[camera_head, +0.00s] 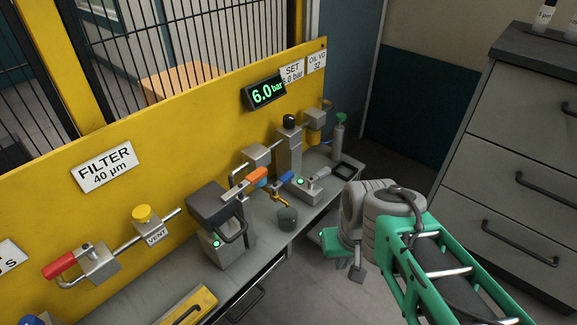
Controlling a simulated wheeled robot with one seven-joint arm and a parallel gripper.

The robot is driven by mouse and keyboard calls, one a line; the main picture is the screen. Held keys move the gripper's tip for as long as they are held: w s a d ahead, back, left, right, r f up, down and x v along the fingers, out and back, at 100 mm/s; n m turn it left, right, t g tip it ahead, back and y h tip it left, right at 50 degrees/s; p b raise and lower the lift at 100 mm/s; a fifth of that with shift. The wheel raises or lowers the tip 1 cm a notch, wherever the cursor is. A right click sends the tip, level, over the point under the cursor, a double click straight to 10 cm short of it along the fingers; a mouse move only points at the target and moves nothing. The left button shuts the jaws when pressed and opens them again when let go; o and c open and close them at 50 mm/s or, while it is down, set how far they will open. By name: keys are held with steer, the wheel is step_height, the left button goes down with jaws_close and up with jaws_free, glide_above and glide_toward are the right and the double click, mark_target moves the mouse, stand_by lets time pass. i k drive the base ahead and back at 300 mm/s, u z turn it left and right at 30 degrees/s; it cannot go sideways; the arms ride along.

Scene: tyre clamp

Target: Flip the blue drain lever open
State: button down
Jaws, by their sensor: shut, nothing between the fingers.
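A small blue lever (284,178) sits on a brass-coloured valve (277,191) in the middle of the bench, just above a dark grey cup (288,217). It looks like the drain lever; it slants up to the right. My gripper (357,274) is at the end of my green and grey arm, right of the bench's front edge.
An orange lever (257,175) and a grey clamp block (209,205) stand close left of the blue lever. A grey block with a green light (303,189) stands to its right. A yellow panel (150,130) rises behind. Drawers (520,180) stand at right.

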mark_target(288, 175)
steer(key=k, duration=0.75)
steer(key=u, duration=0.8)
steer(key=i, duration=1)
